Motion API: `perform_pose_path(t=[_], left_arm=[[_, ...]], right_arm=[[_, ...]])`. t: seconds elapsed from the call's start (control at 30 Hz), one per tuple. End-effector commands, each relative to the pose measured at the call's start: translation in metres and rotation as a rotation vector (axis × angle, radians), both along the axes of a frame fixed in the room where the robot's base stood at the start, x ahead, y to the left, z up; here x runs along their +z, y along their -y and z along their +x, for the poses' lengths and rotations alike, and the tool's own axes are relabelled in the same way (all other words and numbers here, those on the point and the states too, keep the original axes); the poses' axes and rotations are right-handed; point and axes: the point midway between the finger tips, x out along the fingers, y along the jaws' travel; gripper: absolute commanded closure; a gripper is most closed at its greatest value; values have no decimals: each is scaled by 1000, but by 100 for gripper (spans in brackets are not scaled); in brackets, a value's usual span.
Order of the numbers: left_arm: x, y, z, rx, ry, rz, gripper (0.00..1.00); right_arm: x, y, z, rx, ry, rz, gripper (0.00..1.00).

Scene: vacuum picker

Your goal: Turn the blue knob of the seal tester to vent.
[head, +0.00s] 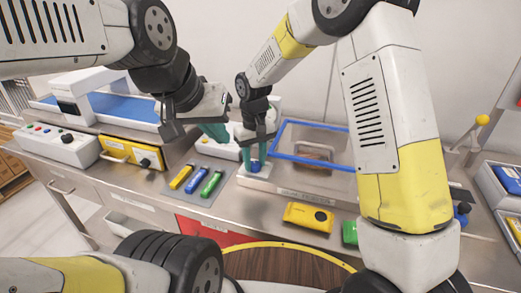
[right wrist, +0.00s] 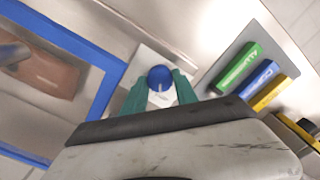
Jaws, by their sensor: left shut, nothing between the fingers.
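The blue knob (right wrist: 160,78) sits on a white plate in the right wrist view, with a pale mark on its top. In the head view the knob (head: 256,166) is at the front left corner of the seal tester (head: 290,184), which has a blue-framed clear lid. My right gripper (head: 251,160) is down at the knob, one green finger on each side. In its wrist view the fingertips (right wrist: 159,88) lie close beside the knob; whether they press on it I cannot tell. My left gripper (head: 218,133) is shut and empty, higher and to the left. The vent marking is not readable.
A grey mat (head: 187,187) with yellow, blue and green sticks lies left of the tester. A white control box (head: 60,146) and a yellow panel (head: 130,150) are at the left.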

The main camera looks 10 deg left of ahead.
Motion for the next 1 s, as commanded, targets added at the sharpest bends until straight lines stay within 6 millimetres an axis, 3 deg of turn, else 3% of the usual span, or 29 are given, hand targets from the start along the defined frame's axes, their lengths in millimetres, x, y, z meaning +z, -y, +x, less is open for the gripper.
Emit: perform_pose_path(t=[0.37, 0.8, 1.0], left_arm=[[0, 0, 0, 0, 0, 0, 100], [0, 0, 0, 0, 0, 0, 100], [0, 0, 0, 0, 0, 0, 100]], right_arm=[[2, 0, 0, -1, 2, 1, 58], [67, -1, 1, -1, 2, 2, 58], [78, 0, 0, 0, 1, 1, 58]])
